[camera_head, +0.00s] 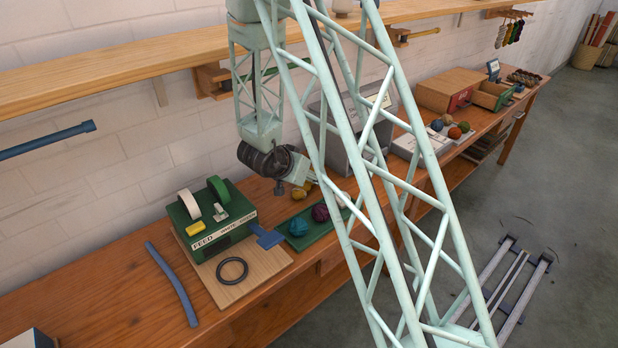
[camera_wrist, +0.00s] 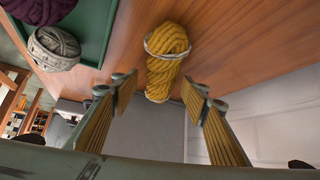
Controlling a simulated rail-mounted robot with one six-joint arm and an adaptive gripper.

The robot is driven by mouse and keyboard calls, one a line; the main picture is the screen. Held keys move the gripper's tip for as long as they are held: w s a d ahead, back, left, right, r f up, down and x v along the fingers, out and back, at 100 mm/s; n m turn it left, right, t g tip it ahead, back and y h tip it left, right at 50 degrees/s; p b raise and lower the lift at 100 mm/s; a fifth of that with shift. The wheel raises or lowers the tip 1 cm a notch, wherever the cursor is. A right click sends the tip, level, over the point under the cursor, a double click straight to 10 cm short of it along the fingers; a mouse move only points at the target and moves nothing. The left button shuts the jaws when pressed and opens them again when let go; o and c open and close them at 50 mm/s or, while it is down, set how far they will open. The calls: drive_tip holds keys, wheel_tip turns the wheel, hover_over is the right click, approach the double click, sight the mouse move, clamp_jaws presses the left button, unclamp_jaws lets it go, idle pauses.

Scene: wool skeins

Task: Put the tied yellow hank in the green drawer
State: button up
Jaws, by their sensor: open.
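The yellow hank (camera_wrist: 168,45) lies on the wooden bench in the wrist view, with a pale tie around its thick end. Its narrower end points down between the fingers of my gripper (camera_wrist: 158,92), which is open and empty. I cannot tell the gap between fingers and wool. In the head view my gripper (camera_head: 298,170) is over the bench, with yellow wool (camera_head: 300,191) just below it, partly hidden. The green drawer (camera_head: 492,96) is far along the bench at the right, pulled open, beside a red-fronted one (camera_head: 460,101).
A green tray (camera_head: 300,240) with teal, purple and white balls lies close to my gripper. A green machine (camera_head: 212,217) stands left of it. A grey bin (camera_head: 345,140) and a tray of coloured balls (camera_head: 455,135) stand between here and the drawers. A shelf (camera_head: 150,62) runs above.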

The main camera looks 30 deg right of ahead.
drive_tip(key=p+v, duration=0.3)
drive_tip(key=v, duration=0.7)
drive_tip(key=shift+r, duration=0.25)
drive_tip(key=shift+a, duration=0.1)
drive_tip(key=shift+w+a+r, duration=0.15)
drive_tip(key=shift+a+r, duration=0.1)
drive_tip(key=shift+r, duration=0.05)
drive_tip(key=s+a+r+n+t+y, duration=0.15)
drive_tip(key=a+r+y, duration=0.25)
drive_tip(key=a+r, duration=0.4)
drive_tip(key=s+a+r+n+t+y, duration=0.1)
drive_tip(key=a+r+n+y, duration=0.2)
drive_tip(key=a+r, duration=0.55)
drive_tip(key=s+a+r+n+y, duration=0.2)
drive_tip(key=s+r+n, duration=0.1)
drive_tip(key=s+r, duration=0.8)
drive_tip(key=s+d+r+n+g, duration=0.1)
drive_tip(key=s+d, duration=0.1)
drive_tip(key=s, duration=0.8)
drive_tip(key=s+d+n+g+h, duration=0.1)
drive_tip(key=s+d, duration=0.1)
drive_tip(key=s, duration=0.8)
drive_tip(key=s+d+r+n+g, duration=0.1)
drive_tip(key=s+d, duration=0.1)
drive_tip(key=s, duration=0.8)
drive_tip(key=shift+r+g+h, duration=0.3)
drive_tip(key=shift+r+g, duration=0.05)
drive_tip(key=shift+r, duration=0.05)
